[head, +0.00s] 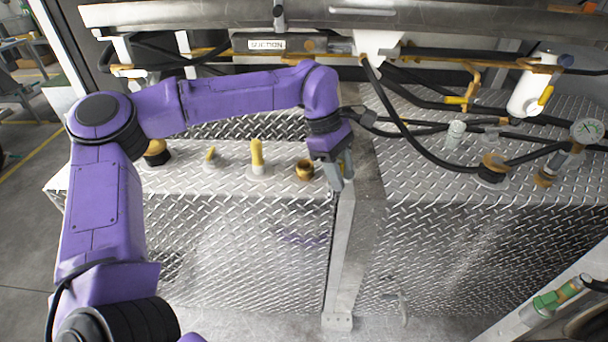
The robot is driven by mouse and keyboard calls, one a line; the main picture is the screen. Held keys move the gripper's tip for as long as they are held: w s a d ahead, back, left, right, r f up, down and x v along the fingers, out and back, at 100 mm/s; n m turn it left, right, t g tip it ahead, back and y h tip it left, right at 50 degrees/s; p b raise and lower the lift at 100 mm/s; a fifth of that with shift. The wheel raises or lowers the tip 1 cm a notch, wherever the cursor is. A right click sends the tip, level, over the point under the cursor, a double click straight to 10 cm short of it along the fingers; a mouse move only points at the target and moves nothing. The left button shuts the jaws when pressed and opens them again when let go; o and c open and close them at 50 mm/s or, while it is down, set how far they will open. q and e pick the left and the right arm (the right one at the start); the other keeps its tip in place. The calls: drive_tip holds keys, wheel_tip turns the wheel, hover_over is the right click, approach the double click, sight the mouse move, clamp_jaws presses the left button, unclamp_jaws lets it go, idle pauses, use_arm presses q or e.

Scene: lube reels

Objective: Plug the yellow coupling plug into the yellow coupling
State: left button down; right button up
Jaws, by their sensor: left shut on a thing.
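My left gripper (341,170) points down at the right edge of the left tank top. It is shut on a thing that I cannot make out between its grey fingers. A round brass-yellow fitting (304,170) with a dark opening stands on the tank top just left of the fingers, apart from them. A yellow upright piece (257,155) stands further left, with a small yellow-handled fitting (210,157) beyond it. I cannot tell for sure which piece is the yellow coupling, and I do not clearly see the yellow coupling plug. My right gripper is not in view.
Black hoses (400,120) hang over the right tank (450,200) behind the gripper. A metal post (340,260) stands between the tanks. A gauge (587,131) is at far right, a green fitting (546,301) at lower right. A reel bar (230,14) crosses above.

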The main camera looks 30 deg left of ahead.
use_arm(q)
drive_tip(key=s+a+r+n+t+y, duration=0.1)
drive_tip(key=a+r+n+t+y, duration=0.25)
drive_tip(key=n, duration=0.65)
drive_tip(key=s+a+r+n+t+y, duration=0.15)
drive_tip(key=a+r+n, duration=0.25)
drive_tip(key=a+n, duration=0.45)
drive_tip(key=shift+n, duration=0.75)
drive_tip(key=w+a+f+p, duration=0.1)
drive_tip(key=w+f, duration=0.3)
drive_tip(key=w+a+f+p, duration=0.1)
drive_tip(key=w+f, duration=0.3)
drive_tip(key=f, duration=0.1)
drive_tip(key=w+a+f+p, duration=0.1)
drive_tip(key=w+f, duration=0.3)
drive_tip(key=shift+w+f+p, duration=0.1)
drive_tip(key=shift+f+p, duration=0.1)
drive_tip(key=shift+p, duration=0.2)
drive_tip(key=c, duration=0.8)
unclamp_jaws()
drive_tip(key=shift+o, duration=0.2)
drive_tip(key=shift+r, duration=0.1)
drive_tip(key=b+v, duration=0.1)
drive_tip(key=v, duration=1.1)
drive_tip(key=shift+w+g, duration=0.2)
drive_tip(key=shift+g, duration=0.1)
drive_tip(key=shift+d, duration=0.2)
